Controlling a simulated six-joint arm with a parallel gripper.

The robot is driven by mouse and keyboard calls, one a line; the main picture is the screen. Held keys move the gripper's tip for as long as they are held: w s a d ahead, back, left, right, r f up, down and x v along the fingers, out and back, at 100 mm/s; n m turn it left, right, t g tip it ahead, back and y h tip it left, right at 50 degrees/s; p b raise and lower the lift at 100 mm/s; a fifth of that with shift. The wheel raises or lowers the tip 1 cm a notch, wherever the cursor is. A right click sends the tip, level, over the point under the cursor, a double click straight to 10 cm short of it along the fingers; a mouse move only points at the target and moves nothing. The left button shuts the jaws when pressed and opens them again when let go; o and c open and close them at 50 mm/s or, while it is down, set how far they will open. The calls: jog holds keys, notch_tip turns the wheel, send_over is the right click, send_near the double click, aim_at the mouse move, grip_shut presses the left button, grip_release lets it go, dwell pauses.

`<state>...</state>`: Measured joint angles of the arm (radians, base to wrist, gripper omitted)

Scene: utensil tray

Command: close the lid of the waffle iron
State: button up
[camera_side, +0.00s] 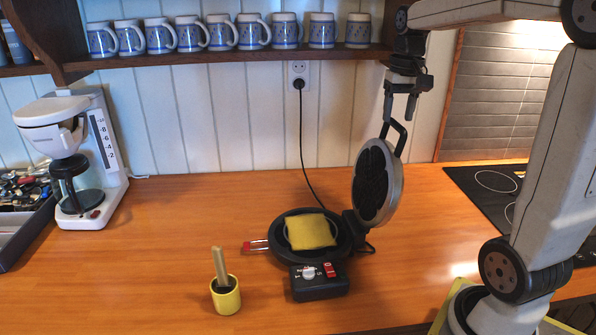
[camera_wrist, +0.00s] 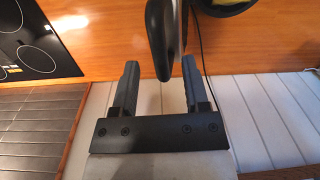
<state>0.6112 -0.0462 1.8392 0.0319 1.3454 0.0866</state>
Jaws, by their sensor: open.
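The waffle iron (camera_side: 345,236) stands on the wooden counter with its round lid (camera_side: 377,190) raised nearly upright at the right of the base. A yellow square piece (camera_side: 311,231) lies on the lower plate. The lid's dark handle (camera_side: 399,132) sticks up from the lid's top. My gripper (camera_side: 399,116) points down at the handle's top and is open. In the wrist view a dark rounded end of the lid or handle (camera_wrist: 165,45) shows between the fingertips of my gripper (camera_wrist: 160,66). I cannot tell whether the fingers touch it.
A yellow cup (camera_side: 226,297) with a wooden stick stands front left of the iron. A coffee maker (camera_side: 75,155) stands at the left. A mug shelf (camera_side: 230,55) hangs behind, near my gripper. A black cooktop (camera_side: 490,190) is at the right. A cord runs to the wall socket.

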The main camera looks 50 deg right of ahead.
jog(key=shift+f, duration=0.85)
grip_shut()
jog(key=shift+r, duration=0.1)
dwell(0.8)
